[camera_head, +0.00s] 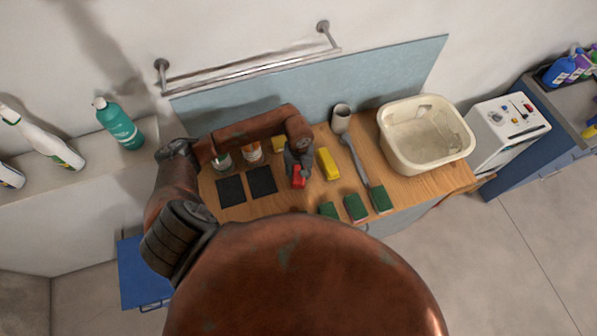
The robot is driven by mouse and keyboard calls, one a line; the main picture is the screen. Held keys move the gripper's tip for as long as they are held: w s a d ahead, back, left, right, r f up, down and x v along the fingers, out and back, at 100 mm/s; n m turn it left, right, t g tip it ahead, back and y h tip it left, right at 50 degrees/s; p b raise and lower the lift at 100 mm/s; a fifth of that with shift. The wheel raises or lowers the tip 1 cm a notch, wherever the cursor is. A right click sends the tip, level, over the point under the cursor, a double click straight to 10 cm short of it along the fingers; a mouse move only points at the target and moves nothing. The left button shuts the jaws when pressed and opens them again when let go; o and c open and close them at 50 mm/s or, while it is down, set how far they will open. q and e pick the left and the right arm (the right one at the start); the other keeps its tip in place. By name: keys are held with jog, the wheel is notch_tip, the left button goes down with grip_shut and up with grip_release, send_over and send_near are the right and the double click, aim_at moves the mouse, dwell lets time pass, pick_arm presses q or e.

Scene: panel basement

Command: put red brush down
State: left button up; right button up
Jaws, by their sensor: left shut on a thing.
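My left gripper (297,163) reaches over the wooden counter (309,199) from the left and points down. It is shut on the red brush (299,180), of which only a small red part shows below the fingers. I cannot tell whether the brush touches the counter. To its left lie two black square pads (262,181), and to its right a yellow block (329,163). My right gripper is not in view.
Green pads (355,207) lie along the front edge. A long grey-handled tool (355,159) lies right of the yellow block. A cup (341,118) and a cream basin (388,145) stand farther back and right. Jars (252,152) stand behind the black pads.

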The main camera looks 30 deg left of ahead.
pick_arm(q)
jog(key=o, duration=0.7)
jog(key=shift+f, duration=0.2)
jog(key=o, duration=0.4)
jog(key=shift+w, duration=0.15)
jog(key=shift+o, duration=0.6)
jog(key=shift+r, duration=0.45)
notch_tip(320, 180, up, 10)
jog(key=b, duration=0.2)
jog(key=shift+r+b, duration=0.25)
jog(key=shift+b, duration=0.15)
jog(key=shift+r, duration=0.55)
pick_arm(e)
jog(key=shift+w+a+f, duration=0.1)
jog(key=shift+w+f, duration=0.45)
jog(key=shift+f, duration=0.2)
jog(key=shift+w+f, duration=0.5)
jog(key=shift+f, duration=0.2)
pick_arm(q)
jog(key=shift+d, duration=0.1)
